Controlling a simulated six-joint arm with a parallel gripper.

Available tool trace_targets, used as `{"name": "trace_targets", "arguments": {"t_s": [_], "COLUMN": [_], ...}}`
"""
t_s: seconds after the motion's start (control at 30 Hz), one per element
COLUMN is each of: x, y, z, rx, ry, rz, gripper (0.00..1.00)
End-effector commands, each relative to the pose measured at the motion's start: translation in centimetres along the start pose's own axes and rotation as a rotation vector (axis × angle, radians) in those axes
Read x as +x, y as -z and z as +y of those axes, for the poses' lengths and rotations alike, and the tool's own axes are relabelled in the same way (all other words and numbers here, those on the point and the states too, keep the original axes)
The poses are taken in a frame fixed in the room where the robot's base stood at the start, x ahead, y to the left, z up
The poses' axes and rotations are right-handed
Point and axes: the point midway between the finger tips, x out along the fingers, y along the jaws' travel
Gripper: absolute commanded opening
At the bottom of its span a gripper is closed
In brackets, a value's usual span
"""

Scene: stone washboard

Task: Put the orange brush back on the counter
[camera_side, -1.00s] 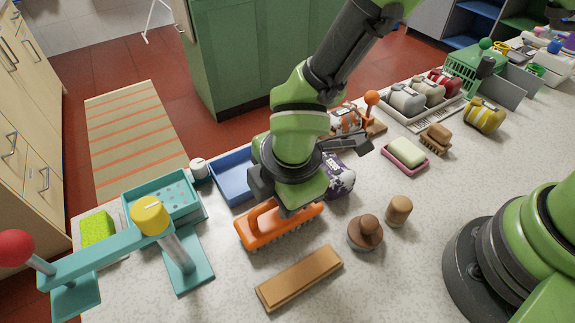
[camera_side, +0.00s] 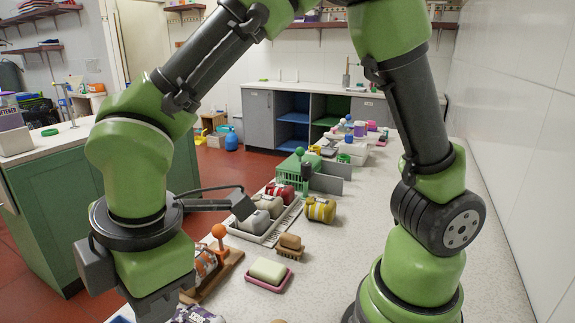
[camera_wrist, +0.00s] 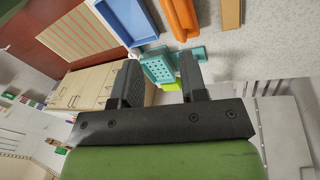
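The orange brush (camera_wrist: 180,18) shows at the top edge of the wrist view, partly cut off. It lies on the speckled counter (camera_wrist: 280,35), apart from my gripper. My gripper (camera_wrist: 160,70) is open, its two dark fingers spread with nothing between them. In the side view my gripper (camera_side: 155,298) hangs at the bottom left, its fingertips not clearly seen. The brush is out of the side view, which shows the pale counter (camera_side: 470,230) beneath my arm.
In the wrist view, a blue tray (camera_wrist: 128,22), a tan block (camera_wrist: 231,14) and a teal basket (camera_wrist: 158,65) surround the brush. In the side view, an orange-knobbed wooden stand (camera_side: 218,262), soap dish (camera_side: 268,276), small brush (camera_side: 290,246) and yellow roll (camera_side: 320,209) line the counter.

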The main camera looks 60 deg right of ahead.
Motion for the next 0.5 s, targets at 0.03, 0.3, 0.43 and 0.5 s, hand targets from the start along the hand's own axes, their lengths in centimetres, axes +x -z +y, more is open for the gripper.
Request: {"name": "trace_targets", "arguments": {"t_s": [0.03, 0.3, 0.43, 0.5], "x": [-1.9, -10.5, -12.7, -13.4], "y": [-1.6, -11.4, -14.8, -15.9], "z": [1.0, 1.4, -0.6, -1.6], "rx": [0.132, 0.948, 1.282, 1.420], "ry": [-0.015, -0.060, -0.073, -0.078], "rz": [0.028, 0.213, 0.321, 0.373], "gripper": [0.39, 0.39, 0.39, 0.39]}}
